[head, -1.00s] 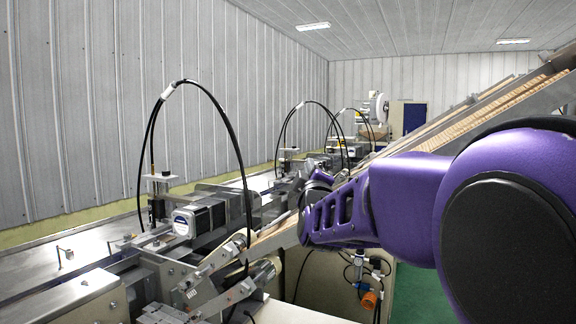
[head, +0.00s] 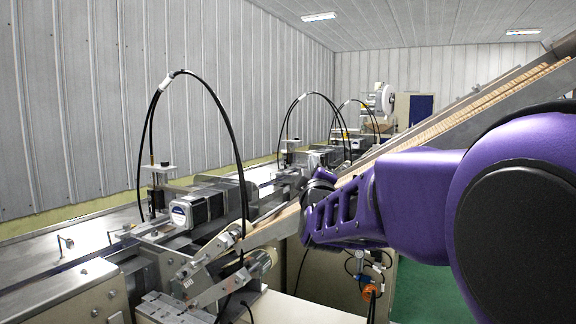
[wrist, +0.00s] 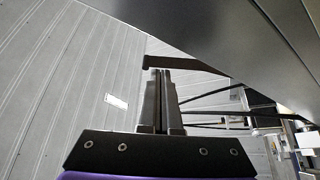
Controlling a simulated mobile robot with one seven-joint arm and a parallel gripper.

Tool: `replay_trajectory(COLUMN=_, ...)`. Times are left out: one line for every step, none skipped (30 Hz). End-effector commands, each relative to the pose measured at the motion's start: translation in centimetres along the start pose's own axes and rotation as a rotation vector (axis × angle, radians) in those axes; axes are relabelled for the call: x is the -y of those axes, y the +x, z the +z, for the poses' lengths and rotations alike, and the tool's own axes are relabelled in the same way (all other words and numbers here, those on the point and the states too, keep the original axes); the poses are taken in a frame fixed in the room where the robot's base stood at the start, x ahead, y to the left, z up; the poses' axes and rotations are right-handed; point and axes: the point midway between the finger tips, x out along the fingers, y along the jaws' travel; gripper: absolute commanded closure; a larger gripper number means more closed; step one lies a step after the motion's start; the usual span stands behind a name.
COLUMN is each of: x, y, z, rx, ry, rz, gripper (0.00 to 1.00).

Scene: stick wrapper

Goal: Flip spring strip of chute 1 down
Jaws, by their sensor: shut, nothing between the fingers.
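The nearest chute (head: 440,135) slopes down from the upper right behind my arm, holding a row of pale wooden sticks. I cannot read a number on it. In the wrist view, my gripper (wrist: 160,73) has its two dark fingers together, with nothing between them. A thin dark strip with a bent end (wrist: 180,65), perhaps the spring strip, crosses just beyond the fingertips, beside a large grey metal panel (wrist: 215,35). I cannot tell whether the fingertips touch it. In the head view my purple arm reaches toward the chute, and the fingertips are not clear.
A motor unit (head: 197,208) and metal brackets stand at the chute's lower end. Black looped cables (head: 235,150) arch above the machine. A long metal conveyor bed (head: 50,255) runs along the left. Green floor (head: 420,290) is free at the lower right.

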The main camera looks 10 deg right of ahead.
Motion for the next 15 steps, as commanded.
replay_trajectory(x=0.1, y=0.0, z=0.1, rx=0.000, ry=0.000, rz=0.000, gripper=1.00)
replay_trajectory(x=0.1, y=-0.1, z=0.1, rx=0.000, ry=0.000, rz=0.000, gripper=1.00)
replay_trajectory(x=0.3, y=-0.1, z=0.3, rx=0.000, ry=0.000, rz=0.000, gripper=1.00)
replay_trajectory(x=0.4, y=-0.2, z=0.4, rx=0.000, ry=-0.001, rz=0.001, gripper=1.00)
replay_trajectory(x=0.6, y=-0.3, z=0.6, rx=0.000, ry=-0.001, rz=0.001, gripper=1.00)
replay_trajectory(x=0.8, y=-0.5, z=0.8, rx=0.000, ry=-0.001, rz=0.001, gripper=1.00)
replay_trajectory(x=1.0, y=-0.6, z=1.0, rx=0.000, ry=-0.001, rz=0.001, gripper=1.00)
replay_trajectory(x=1.2, y=-0.7, z=1.2, rx=0.000, ry=-0.001, rz=0.001, gripper=1.00)
replay_trajectory(x=1.3, y=-0.8, z=1.4, rx=0.000, ry=-0.001, rz=0.000, gripper=1.00)
replay_trajectory(x=1.4, y=-0.9, z=1.5, rx=0.000, ry=-0.001, rz=0.000, gripper=1.00)
replay_trajectory(x=1.4, y=-0.9, z=1.6, rx=0.000, ry=-0.001, rz=0.000, gripper=1.00)
replay_trajectory(x=1.4, y=-1.0, z=1.7, rx=0.000, ry=-0.001, rz=0.000, gripper=1.00)
replay_trajectory(x=1.4, y=-1.0, z=1.7, rx=0.000, ry=0.000, rz=0.000, gripper=1.00)
replay_trajectory(x=1.3, y=-0.9, z=1.6, rx=0.000, ry=0.000, rz=0.000, gripper=1.00)
replay_trajectory(x=1.2, y=-0.9, z=1.6, rx=0.001, ry=0.000, rz=0.000, gripper=1.00)
